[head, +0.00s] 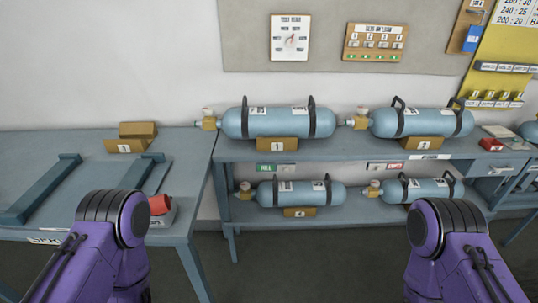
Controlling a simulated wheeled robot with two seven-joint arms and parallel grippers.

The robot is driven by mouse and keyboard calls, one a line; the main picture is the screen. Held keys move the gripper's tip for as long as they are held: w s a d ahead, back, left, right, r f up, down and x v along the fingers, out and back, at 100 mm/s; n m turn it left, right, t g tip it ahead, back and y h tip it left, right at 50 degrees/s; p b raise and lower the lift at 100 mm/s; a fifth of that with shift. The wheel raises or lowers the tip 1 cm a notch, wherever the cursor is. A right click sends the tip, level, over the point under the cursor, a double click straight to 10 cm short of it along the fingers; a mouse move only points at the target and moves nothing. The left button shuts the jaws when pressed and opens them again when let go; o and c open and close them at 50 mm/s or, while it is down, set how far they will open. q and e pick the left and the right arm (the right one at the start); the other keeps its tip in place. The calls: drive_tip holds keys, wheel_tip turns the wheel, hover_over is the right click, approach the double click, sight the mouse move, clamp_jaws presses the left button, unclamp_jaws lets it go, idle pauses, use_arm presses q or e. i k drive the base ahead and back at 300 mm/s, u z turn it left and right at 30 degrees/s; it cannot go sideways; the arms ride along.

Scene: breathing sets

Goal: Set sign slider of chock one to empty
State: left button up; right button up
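The yellow-brown chock one (277,144), marked 1, stands on the upper shelf under a blue cylinder (270,122). On the shelf edge below it is a small sign (279,168). Its left part shows green with pale lettering, and its right part is pale; the lettering is too small to read surely. My two purple arms come in at the bottom left and bottom right, well in front of the shelves and apart from the sign. Neither gripper shows in the head view.
More cylinders lie on the lower shelf (250,214). A blue bench (188,150) at left carries chock three (124,146) and a red-topped item (159,204). Open floor lies between my arms.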

sight(280, 168)
drive_tip(key=z, duration=0.05)
drive_tip(key=k, duration=1.1)
drive_tip(key=u, duration=0.7)
drive_tip(key=i, duration=1.55)
drive_tip(key=z, duration=0.6)
